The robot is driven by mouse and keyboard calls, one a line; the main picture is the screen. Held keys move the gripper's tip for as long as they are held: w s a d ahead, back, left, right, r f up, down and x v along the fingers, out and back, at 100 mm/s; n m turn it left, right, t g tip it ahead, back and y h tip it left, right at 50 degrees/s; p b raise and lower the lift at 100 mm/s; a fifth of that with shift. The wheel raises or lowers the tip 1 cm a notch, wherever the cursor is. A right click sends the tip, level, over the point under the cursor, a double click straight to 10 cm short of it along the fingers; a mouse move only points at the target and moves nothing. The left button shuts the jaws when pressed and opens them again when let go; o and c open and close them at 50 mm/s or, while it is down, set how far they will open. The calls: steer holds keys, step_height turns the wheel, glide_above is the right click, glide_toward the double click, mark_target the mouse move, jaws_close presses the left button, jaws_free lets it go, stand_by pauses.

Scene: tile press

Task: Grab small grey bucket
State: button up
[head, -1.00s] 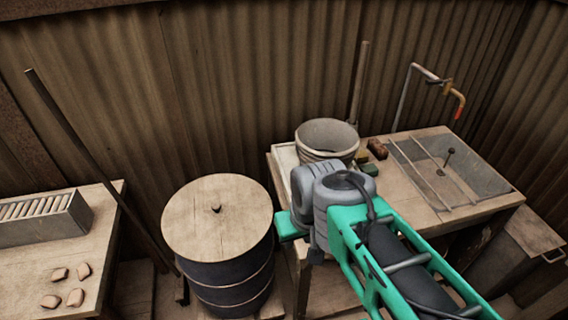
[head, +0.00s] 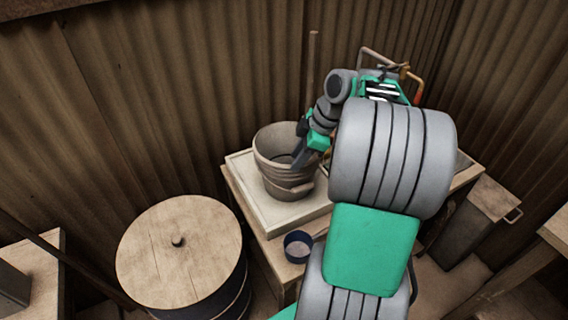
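The grey bucket (head: 268,165) stands upright on a pale square tray at the left end of the wooden bench, open at the top. My gripper (head: 299,158) is at its right rim, with the dark fingers pointing down and left, overlapping the rim and opening in the picture. The fingers are small and partly merged, so I cannot tell whether they are apart, closed, or touching the rim. My arm hides much of the bench to the right of the bucket.
The pale tray (head: 262,215) lies under the bucket. A small dark blue cup (head: 298,247) stands at the bench's front edge. A lidded barrel (head: 180,255) is at the left. A pipe tap (head: 416,88) rises behind my arm. Corrugated walls close off the back.

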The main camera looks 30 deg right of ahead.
steer(key=shift+f, duration=0.5)
steer(key=x, duration=0.7)
steer(key=shift+a+f, duration=0.1)
steer(key=shift+f, duration=0.3)
jaws_close()
stand_by(0.5)
steer(key=shift+r, duration=0.1)
